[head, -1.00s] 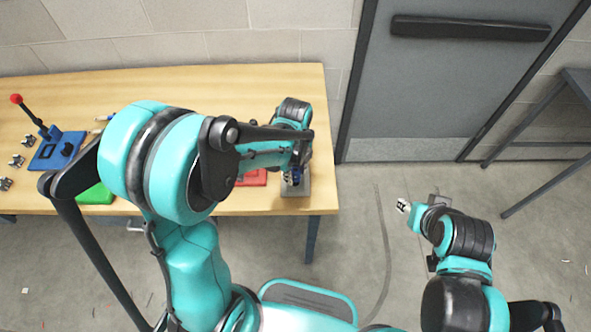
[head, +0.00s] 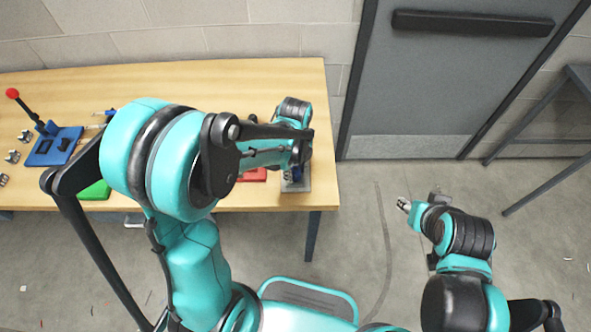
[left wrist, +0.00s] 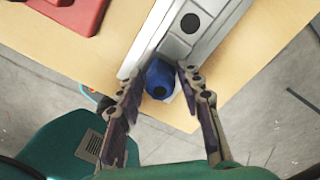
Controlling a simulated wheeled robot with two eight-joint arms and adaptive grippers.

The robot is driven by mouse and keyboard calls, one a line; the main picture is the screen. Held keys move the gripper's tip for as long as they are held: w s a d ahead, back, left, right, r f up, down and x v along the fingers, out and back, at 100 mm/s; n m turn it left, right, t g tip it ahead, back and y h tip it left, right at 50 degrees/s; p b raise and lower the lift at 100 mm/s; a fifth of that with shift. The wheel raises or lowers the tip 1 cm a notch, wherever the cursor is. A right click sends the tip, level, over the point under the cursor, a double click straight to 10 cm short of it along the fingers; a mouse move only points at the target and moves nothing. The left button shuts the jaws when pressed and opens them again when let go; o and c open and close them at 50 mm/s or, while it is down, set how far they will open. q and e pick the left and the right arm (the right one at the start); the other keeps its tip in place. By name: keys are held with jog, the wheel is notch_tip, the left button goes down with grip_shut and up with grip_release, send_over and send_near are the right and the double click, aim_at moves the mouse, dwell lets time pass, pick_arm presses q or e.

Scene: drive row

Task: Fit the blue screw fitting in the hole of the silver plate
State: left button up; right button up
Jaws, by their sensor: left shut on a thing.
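The blue screw fitting (left wrist: 159,78) is between the fingertips of my left gripper (left wrist: 160,80), which is shut on it, in the left wrist view. The silver plate (left wrist: 178,48) lies just beyond and partly behind the fitting. A round dark hole (left wrist: 190,22) shows in it, apart from the fitting. Whether the fitting touches the plate I cannot tell. In the head view the plate (head: 298,187) is at the table's right front corner, with my left gripper (head: 292,178) over it, largely hidden by the arm. My right gripper (head: 403,204) is off the table; its jaws are too small to read.
The wooden table (head: 250,85) holds a red block (head: 252,175), a green block (head: 96,191) and a blue base with a red-knobbed lever (head: 55,147). Several small metal parts lie at the left. A grey door (head: 430,80) stands behind. The floor right of the table is clear.

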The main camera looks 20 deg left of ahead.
pick_arm(q)
jog(key=shift+f+b, duration=0.3)
jog(key=shift+f, duration=0.05)
jog(key=o, duration=1.2)
jog(key=shift+o, duration=0.2)
jog(key=shift+r, duration=0.1)
notch_tip(320, 180, up, 12)
